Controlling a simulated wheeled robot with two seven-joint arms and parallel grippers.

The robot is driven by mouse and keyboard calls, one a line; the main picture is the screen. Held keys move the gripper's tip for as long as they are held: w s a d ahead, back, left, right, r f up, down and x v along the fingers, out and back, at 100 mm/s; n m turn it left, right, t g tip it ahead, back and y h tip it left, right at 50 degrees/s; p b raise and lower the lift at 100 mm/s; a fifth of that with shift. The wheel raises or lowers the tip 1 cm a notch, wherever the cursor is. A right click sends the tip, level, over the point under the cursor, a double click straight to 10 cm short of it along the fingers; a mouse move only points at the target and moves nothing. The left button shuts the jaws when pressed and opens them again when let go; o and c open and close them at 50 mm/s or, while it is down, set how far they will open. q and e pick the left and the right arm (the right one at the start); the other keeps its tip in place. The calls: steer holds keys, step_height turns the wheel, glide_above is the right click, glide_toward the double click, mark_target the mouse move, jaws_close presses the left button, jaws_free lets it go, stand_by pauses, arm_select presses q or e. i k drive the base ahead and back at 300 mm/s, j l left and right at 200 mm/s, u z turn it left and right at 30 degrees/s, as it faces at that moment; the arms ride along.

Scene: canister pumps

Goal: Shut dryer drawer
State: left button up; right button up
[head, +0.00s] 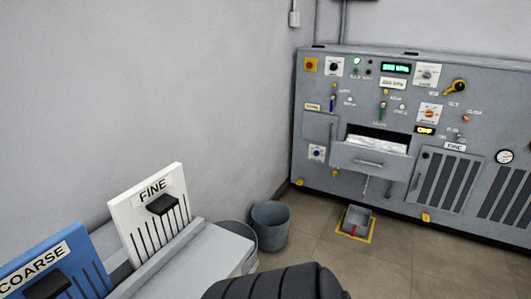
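The dryer drawer (371,160) is in the front of a large grey machine cabinet (450,100) at the right of the head view. It stands pulled out, with its grey front and a horizontal handle (368,162) facing me. White material (376,143) shows inside the drawer, below a dark opening. The cabinet is well away from me across the floor. Neither of my grippers is in view.
A white FINE panel (150,218) and a blue COARSE panel (52,268) stand in a grey rack (180,265) at lower left. A grey bucket (271,226) stands by the wall. Open floor (400,265) lies before the cabinet.

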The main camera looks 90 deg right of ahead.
mark_target(376, 157)
steer(key=k+z, duration=0.1)
steer(key=z, duration=0.35)
steer(key=k+l+z, duration=0.1)
steer(key=z, duration=0.4)
steer(key=k+l+z, duration=0.1)
steer(key=z, duration=0.35)
steer(key=l+z, duration=0.1)
steer(key=z, duration=0.4)
steer(key=k+l+z, duration=0.1)
steer(key=z, duration=0.35)
steer(key=l+z, duration=0.25)
steer(key=z, duration=0.25)
steer(key=l+z, duration=0.15)
steer(key=z, duration=0.3)
